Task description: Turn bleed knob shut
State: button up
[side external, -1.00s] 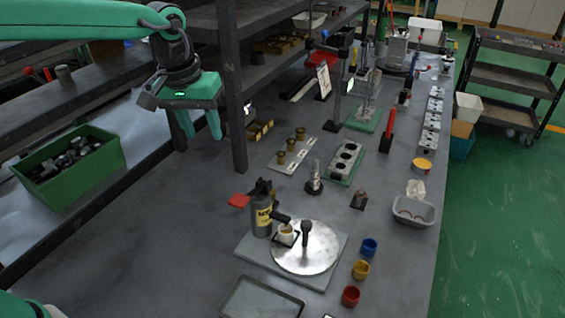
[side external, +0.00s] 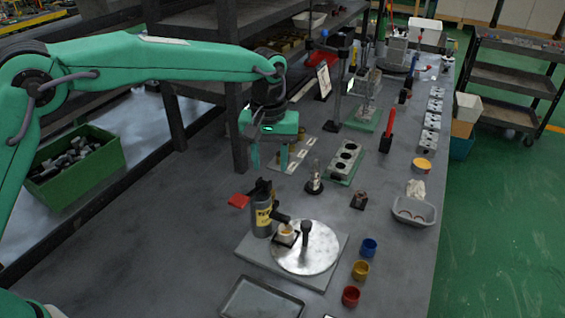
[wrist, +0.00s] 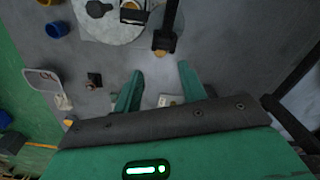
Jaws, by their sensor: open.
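No part is marked as the bleed knob, so I cannot tell which one it is. A small dark block with a reddish top (side external: 359,200) stands on the bench; it also shows in the wrist view (wrist: 93,80), left of my fingers. A grey block with three dark holes (side external: 346,158) sits on a green plate. A pale plate with brass round parts (side external: 303,150) is partly hidden behind my gripper. My gripper (side external: 269,167) is open and points down above the bench. In the wrist view its two fingers (wrist: 160,72) are apart, with nothing between the tips.
A dark upright fitting (side external: 314,178) is near. Blue (side external: 369,247), yellow (side external: 361,270) and red cups (side external: 350,296) line the right. A grey tray (side external: 414,211) sits at the bench edge.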

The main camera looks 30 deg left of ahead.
jog(key=shift+f, duration=0.1)
jog(key=shift+f, duration=3.75)
grip_shut()
